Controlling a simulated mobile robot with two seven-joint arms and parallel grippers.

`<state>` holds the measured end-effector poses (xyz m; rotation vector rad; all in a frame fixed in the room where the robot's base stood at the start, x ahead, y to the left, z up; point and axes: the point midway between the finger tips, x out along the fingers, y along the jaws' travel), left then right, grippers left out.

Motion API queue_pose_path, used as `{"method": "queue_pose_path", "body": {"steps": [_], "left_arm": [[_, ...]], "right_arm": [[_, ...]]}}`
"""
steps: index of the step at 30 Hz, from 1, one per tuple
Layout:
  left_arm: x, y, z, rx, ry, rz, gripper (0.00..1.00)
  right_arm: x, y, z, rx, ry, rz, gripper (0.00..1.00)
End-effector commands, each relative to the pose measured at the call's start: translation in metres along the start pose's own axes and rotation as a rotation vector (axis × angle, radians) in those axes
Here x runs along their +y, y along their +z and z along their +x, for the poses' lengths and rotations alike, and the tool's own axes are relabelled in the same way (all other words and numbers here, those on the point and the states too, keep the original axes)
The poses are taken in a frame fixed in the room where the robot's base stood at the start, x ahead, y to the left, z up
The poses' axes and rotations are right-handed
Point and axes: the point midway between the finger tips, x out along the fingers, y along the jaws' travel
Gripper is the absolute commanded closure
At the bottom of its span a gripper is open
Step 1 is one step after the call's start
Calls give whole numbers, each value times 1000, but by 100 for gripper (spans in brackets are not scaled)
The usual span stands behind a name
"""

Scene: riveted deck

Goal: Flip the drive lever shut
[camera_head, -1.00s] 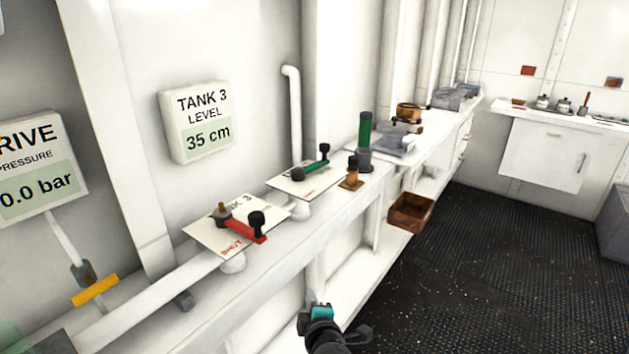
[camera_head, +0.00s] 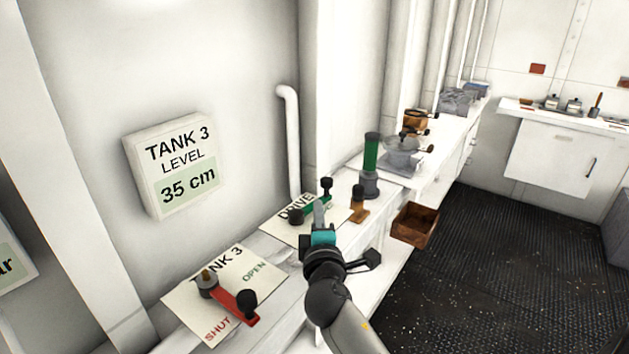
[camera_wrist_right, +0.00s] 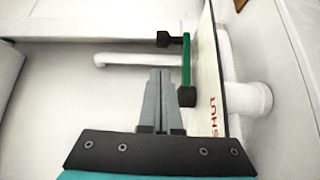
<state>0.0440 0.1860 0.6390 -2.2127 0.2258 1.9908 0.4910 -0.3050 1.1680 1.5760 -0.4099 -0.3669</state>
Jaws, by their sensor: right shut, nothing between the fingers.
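The green drive lever (camera_head: 316,206) lies over a white plate lettered DRIVE (camera_head: 277,229). It has a black knob at its far right end and a dark hub at its near left end. In the right wrist view the green lever (camera_wrist_right: 186,62) stands just right of and beyond the fingers, with the SHUT lettering on the plate beside it. My right gripper (camera_head: 319,212) is shut and empty, close in front of the lever; I cannot tell whether it touches. It also shows in the right wrist view (camera_wrist_right: 159,100). My left gripper is not in view.
A red lever (camera_head: 236,302) sits on the TANK 3 plate (camera_head: 180,302) at the near left. A green cylinder (camera_head: 370,155) on a grey base and a small brown block (camera_head: 359,208) stand beyond the drive plate. A wooden box (camera_head: 413,225) is at the right.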

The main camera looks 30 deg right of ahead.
Motion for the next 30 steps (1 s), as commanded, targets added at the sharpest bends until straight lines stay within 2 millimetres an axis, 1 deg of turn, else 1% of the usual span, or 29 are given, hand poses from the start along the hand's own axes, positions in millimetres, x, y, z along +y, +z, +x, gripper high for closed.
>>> {"method": "queue_pose_path", "body": {"steps": [1,3,6,11,15,18,24,30], "left_arm": [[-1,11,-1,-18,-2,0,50],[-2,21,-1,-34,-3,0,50],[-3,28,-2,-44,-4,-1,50],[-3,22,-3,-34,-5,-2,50],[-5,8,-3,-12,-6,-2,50],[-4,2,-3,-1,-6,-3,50],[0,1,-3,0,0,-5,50],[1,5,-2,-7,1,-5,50]], "right_arm": [[0,0,0,0,-1,0,100],[0,0,0,0,-1,0,100],[0,0,2,0,-1,0,100],[1,0,15,1,1,-1,100],[1,0,36,0,1,-2,100],[1,0,52,-1,0,-1,100],[0,0,79,-1,0,0,100],[0,0,95,0,0,0,100]]}}
